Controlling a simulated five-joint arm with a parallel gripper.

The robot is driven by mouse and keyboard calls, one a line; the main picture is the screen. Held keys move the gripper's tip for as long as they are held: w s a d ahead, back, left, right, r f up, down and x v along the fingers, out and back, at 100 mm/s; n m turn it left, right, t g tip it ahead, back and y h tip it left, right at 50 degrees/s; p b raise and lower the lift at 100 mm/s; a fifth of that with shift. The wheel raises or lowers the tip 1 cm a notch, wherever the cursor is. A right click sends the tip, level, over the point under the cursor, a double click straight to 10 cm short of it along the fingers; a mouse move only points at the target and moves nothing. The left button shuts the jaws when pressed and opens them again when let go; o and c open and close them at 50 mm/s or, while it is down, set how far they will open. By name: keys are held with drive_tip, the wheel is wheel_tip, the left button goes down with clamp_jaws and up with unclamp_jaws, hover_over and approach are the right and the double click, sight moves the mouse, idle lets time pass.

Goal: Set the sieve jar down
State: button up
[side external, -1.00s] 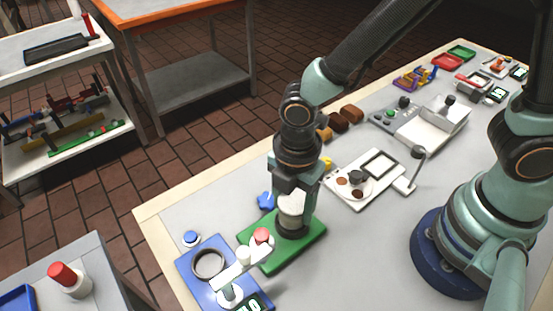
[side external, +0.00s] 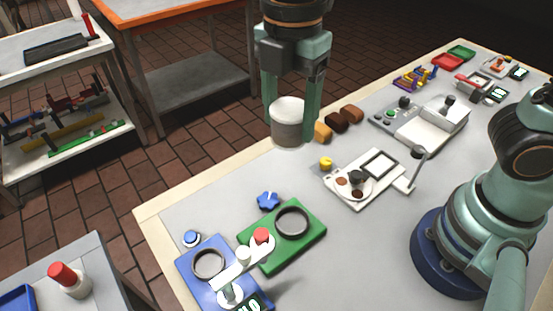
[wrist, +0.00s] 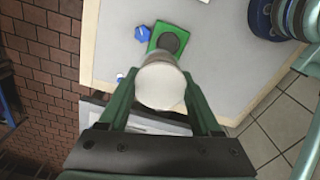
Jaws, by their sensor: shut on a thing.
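The sieve jar (side external: 287,126) is a grey cylinder with a white top. My gripper (side external: 290,125) is shut on it, with one finger on each side, and holds it upright, seemingly above the table near its far edge. In the wrist view the jar's pale round end (wrist: 160,87) sits between my fingers (wrist: 158,92). A green base (side external: 310,238) with a dark round ring (side external: 292,208) lies on the table, its ring empty. It also shows in the wrist view (wrist: 157,36).
A blue base (side external: 190,262) with a ring, white arm and display stands beside the green one. A blue star knob (side external: 268,200) and a yellow piece (side external: 326,163) lie nearby. A white plate device (side external: 340,200) is to the right. Brown blocks (side external: 337,121) sit by the far edge.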

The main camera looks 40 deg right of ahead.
drive_tip(key=w+d+f, duration=0.1)
drive_tip(key=w+d, duration=0.3)
drive_tip(key=w, duration=0.4)
drive_tip(key=w+d+f, duration=0.1)
drive_tip(key=w+d, duration=0.3)
drive_tip(key=w, duration=0.3)
drive_tip(key=f, duration=1.5)
drive_tip(key=shift+w+d+f, duration=0.15)
drive_tip(key=shift+w+d, duration=0.1)
drive_tip(key=shift+f, duration=2.5)
drive_tip(key=o, duration=1.4)
drive_tip(key=shift+f, duration=0.1)
